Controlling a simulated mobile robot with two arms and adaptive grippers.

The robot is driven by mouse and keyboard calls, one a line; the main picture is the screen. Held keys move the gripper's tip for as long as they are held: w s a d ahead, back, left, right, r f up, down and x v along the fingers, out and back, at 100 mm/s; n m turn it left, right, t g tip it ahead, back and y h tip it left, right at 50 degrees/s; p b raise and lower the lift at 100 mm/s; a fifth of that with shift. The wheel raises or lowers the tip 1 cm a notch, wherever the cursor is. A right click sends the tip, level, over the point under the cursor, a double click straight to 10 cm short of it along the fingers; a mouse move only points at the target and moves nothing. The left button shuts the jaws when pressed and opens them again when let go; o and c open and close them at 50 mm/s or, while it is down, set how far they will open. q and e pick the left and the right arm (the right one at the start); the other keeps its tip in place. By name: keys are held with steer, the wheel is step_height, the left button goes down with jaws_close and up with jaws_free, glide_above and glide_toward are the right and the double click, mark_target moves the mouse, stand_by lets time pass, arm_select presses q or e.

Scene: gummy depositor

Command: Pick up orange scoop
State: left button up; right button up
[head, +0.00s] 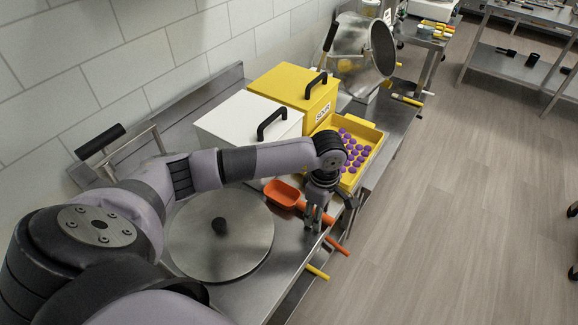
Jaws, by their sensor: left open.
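The orange scoop (283,193) lies on the steel counter, right of the round metal lid, with its bowl to the upper left. Its handle runs to the lower right, and the orange end sticks out past the counter's front edge. My left gripper (315,218) is open and points down at the scoop's handle. Its fingers hide part of the handle. I cannot tell whether they touch it. My right gripper is not in view.
A round metal lid (197,245) lies on the counter (248,299). A white bin (235,122), a yellow bin (282,85) and a yellow tray (375,133) of purple gummies stand behind. A metal drum (352,50) is farther back. Open floor lies right.

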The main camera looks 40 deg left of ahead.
arm_select(q)
steer(key=shift+f, duration=0.15)
steer(key=shift+c, duration=0.3)
jaws_close()
stand_by(0.4)
